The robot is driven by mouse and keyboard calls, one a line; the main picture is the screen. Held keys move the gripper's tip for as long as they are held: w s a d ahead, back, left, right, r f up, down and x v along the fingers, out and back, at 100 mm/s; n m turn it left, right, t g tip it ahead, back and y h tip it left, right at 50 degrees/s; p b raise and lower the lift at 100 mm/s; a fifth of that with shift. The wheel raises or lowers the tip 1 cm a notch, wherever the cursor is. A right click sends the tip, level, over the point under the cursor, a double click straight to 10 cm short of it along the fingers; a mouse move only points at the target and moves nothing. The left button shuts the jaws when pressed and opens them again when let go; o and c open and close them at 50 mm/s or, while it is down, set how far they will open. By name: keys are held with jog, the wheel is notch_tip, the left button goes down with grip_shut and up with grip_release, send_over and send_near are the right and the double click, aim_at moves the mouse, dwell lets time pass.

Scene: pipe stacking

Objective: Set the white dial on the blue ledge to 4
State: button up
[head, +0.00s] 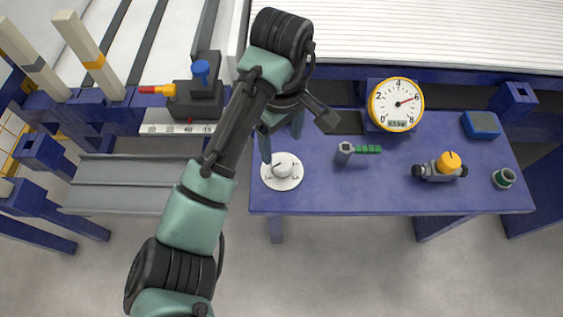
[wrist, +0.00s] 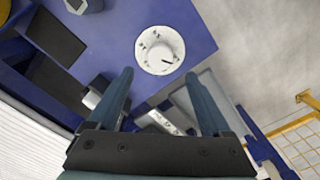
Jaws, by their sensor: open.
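The white dial (head: 282,171) lies at the left end of the blue ledge (head: 380,196), a round plate with a raised knob in its middle. It also shows in the wrist view (wrist: 160,49), just beyond my fingertips. A short dark mark sits near the knob's edge, toward the lower right in the wrist view. The numbers on the plate are too small to read, so I cannot tell the setting. My gripper (head: 281,143) is open and empty, its two blue-grey fingers apart. In the wrist view the fingertips (wrist: 160,76) are short of the dial, which is between their lines.
A black block with a blue knob (head: 200,97) stands left.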

aim_at(282, 162)
notch_tip(282, 162, down, 7)
jog(key=b, duration=0.4)
jog(key=shift+c, duration=0.3)
grip_shut()
jog(key=shift+r+p, duration=0.1)
jog(key=shift+p, duration=0.25)
jog(key=p, duration=0.3)
jog(key=shift+r+m, duration=0.25)
jog(key=shift+m, duration=0.05)
